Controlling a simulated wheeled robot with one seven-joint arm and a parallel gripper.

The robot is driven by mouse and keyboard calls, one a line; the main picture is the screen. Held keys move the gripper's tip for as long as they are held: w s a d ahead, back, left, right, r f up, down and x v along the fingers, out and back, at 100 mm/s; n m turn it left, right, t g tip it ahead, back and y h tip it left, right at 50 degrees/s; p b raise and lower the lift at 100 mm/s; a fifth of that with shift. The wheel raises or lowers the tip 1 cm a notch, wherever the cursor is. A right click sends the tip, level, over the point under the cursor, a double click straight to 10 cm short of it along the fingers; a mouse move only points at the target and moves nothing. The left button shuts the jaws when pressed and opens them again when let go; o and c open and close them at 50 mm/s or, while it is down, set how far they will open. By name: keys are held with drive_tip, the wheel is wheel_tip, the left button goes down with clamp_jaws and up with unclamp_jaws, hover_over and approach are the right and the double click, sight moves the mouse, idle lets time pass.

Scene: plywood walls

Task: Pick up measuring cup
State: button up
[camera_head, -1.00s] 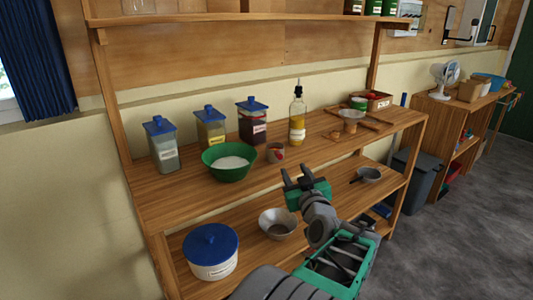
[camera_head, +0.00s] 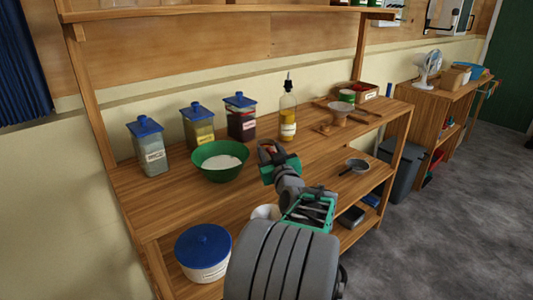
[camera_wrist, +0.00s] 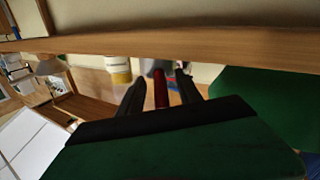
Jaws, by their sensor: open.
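My gripper (camera_head: 277,157) is open over the front part of the worktop, just right of the green bowl. Its two dark fingers also show in the wrist view (camera_wrist: 160,82). A small cup with red on it (camera_head: 266,144) is mostly hidden behind my gripper in the head view. In the wrist view a narrow red part (camera_wrist: 160,92) shows between the open fingers; it looks like part of this cup, but whether the fingers touch it I cannot tell. No label reading measuring cup can be made out.
The green bowl (camera_head: 219,170) with white powder stands close left of my gripper. Blue-lidded jars (camera_head: 199,128) and an oil bottle (camera_head: 288,115) stand behind. A sieve-like bowl (camera_head: 340,109) sits to the right.

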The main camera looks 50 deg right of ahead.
drive_tip(key=shift+c, duration=0.2)
clamp_jaws()
idle(1.1)
